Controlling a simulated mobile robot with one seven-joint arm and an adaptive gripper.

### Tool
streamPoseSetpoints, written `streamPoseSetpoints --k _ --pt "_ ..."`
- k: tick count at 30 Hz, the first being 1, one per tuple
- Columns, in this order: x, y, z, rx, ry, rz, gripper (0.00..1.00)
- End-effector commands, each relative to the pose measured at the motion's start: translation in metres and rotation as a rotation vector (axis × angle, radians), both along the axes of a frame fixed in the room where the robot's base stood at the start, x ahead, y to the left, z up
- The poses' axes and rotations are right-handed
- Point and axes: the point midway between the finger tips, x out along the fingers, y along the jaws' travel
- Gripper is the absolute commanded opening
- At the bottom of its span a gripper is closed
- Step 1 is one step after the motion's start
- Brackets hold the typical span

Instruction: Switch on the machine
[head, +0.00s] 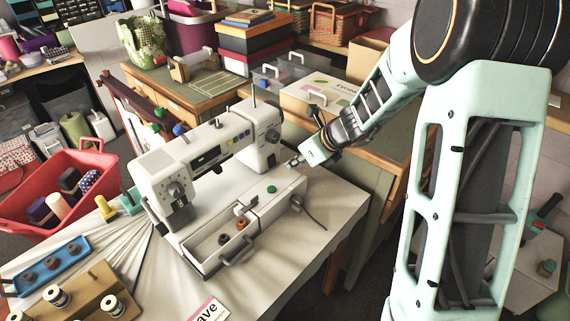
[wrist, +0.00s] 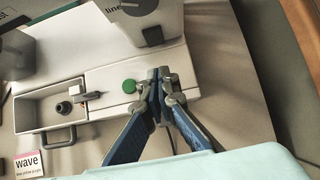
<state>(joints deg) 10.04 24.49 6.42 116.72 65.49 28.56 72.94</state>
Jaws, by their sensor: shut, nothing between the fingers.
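A white sewing machine (head: 203,152) stands on a white-covered table; part of its body shows at the top of the wrist view (wrist: 155,32). A round green button-like disc (head: 271,189) is on the top of its long white base, right of the open compartment; it also shows in the wrist view (wrist: 129,86). My gripper (head: 294,162) is shut and empty. In the wrist view its fingertips (wrist: 160,76) are just right of the green disc and appear apart from it. Their height above the base is hard to tell.
The base's open compartment (wrist: 29,110) holds small dark and orange-brown items. A cable (head: 314,213) lies at the base's right end. A wave card (wrist: 30,164) lies on the table in front. A red basket (head: 95,161) with spools is at the left.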

Motion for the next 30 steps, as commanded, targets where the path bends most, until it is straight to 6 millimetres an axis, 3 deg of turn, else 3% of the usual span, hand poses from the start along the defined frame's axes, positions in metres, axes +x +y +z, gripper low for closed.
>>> streamPoseSetpoints --k 1,6,12,25,30 --pt "-0.005 -0.006 0.014 -0.002 -0.004 -0.001 0.0" --pt "-0.02 -0.022 0.04 -0.001 -0.003 -0.002 0.0" --pt "-0.031 -0.031 0.057 0.0 0.0 0.0 0.0" --pt "-0.033 -0.034 0.06 0.001 0.002 -0.001 0.0" --pt "-0.044 -0.032 0.037 0.089 0.071 -0.053 0.0"
